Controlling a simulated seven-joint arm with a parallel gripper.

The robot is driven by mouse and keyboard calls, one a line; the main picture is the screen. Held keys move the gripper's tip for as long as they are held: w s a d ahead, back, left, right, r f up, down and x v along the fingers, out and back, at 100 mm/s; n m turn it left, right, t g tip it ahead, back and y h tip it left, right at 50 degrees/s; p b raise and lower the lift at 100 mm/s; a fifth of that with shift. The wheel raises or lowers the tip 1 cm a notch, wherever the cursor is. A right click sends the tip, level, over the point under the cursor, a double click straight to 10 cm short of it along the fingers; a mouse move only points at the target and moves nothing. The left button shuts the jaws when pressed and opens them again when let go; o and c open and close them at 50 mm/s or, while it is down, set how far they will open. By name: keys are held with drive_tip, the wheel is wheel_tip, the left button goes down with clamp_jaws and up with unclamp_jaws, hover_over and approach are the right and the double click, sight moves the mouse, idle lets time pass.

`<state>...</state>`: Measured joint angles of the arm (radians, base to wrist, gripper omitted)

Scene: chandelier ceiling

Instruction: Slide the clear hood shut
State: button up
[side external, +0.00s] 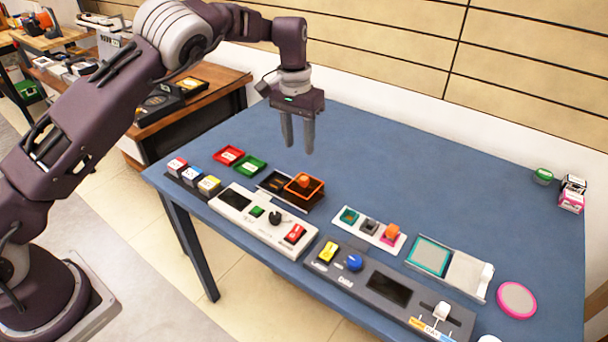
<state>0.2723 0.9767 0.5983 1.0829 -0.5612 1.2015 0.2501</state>
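A flat grey-white unit lies on the blue table at the right. Its left half is a pale pad in a teal frame (428,256). Its right half holds what looks like the clear hood (466,274), a pale panel with a raised white lip at its right end. The hood appears to sit beside the teal frame, leaving the frame uncovered; its exact edges are hard to make out. My gripper (299,150) hangs above the back left of the table, fingers pointing down and apart, with nothing between them. It is well to the left of the hood and touches nothing.
A dark control panel (386,290) with knobs lies in front of the unit. A white switch row (369,228) is to its left, a pink-rimmed disc (516,299) to its right. A cream panel (262,222) and an orange-framed device (303,187) lie further left. The table's back middle is clear.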

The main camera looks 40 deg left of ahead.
sight(304, 178)
drive_tip(key=shift+m, duration=0.3)
drive_tip(key=f, duration=0.7)
drive_tip(key=d+f, duration=0.1)
drive_tip(key=f, duration=0.3)
drive_tip(key=shift+w, duration=0.4)
drive_tip(key=shift+a, duration=0.1)
drive_tip(key=shift+r, duration=0.1)
clamp_jaws()
